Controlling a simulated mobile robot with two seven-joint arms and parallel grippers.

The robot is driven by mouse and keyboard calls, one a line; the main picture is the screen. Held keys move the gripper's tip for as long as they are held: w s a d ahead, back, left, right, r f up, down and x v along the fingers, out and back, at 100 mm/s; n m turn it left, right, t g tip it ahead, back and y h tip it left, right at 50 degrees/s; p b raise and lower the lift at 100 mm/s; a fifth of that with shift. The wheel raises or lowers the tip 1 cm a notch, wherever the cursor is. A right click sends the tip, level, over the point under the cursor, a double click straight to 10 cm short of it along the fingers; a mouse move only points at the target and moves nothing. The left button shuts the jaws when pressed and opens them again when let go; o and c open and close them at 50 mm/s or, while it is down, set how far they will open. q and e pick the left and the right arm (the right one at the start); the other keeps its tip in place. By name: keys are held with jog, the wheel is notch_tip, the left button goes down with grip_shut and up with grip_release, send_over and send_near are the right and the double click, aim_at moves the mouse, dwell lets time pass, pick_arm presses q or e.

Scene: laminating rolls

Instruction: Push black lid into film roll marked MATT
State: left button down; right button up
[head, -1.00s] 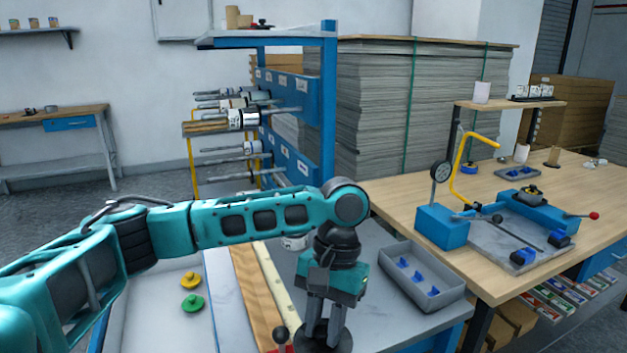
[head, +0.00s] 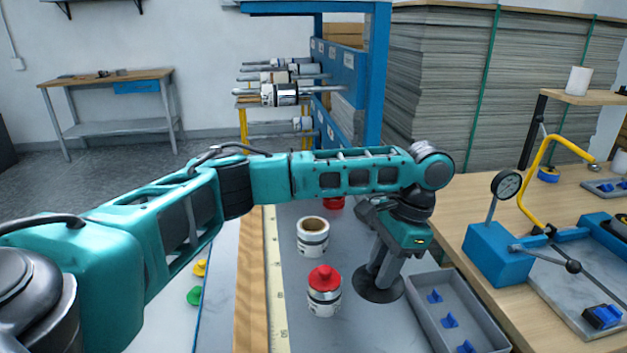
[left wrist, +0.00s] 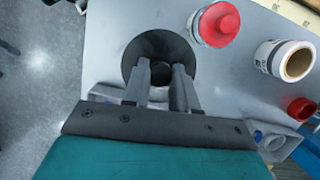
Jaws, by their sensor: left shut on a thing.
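The black lid (head: 378,284) is a wide dark disc at the tip of my left gripper (head: 380,272). In the left wrist view, the two fingers (left wrist: 162,82) are shut on the middle of the black lid (left wrist: 143,52). I cannot tell whether the lid touches the table. A white film roll (head: 312,240) with an open brown core stands to its left; it also shows in the left wrist view (left wrist: 290,62). A second roll (head: 323,300) has a red lid (head: 324,277) on top. The roll labels are too small to read. My right gripper is not in view.
A grey tray (head: 424,308) with several blue pieces lies right of the lid. Another red object (head: 334,203) sits behind the open roll, partly hidden by my arm. A ruler strip (head: 273,265) runs at left. A blue press (head: 490,250) stands on the wooden bench.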

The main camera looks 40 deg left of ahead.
pick_arm(q)
jog(key=w+a+r+m+t+p, duration=0.1)
jog(key=w+a+m, duration=0.4)
jog(key=a+m, duration=0.7)
jog(key=w+a+r+m+t+p, duration=0.1)
jog(key=w+a+m+t, duration=0.3)
jog(key=a+m, duration=0.9)
jog(key=shift+w+a+r+t+h, duration=0.2)
jog(key=shift+w+r+t+h, duration=0.15)
jog(key=shift+w, duration=0.2)
notch_tip(320, 180, down, 8)
jog(key=b, duration=0.1)
dwell(0.6)
jog(key=shift+s+f, duration=0.1)
jog(key=shift+f, duration=0.15)
dwell(0.6)
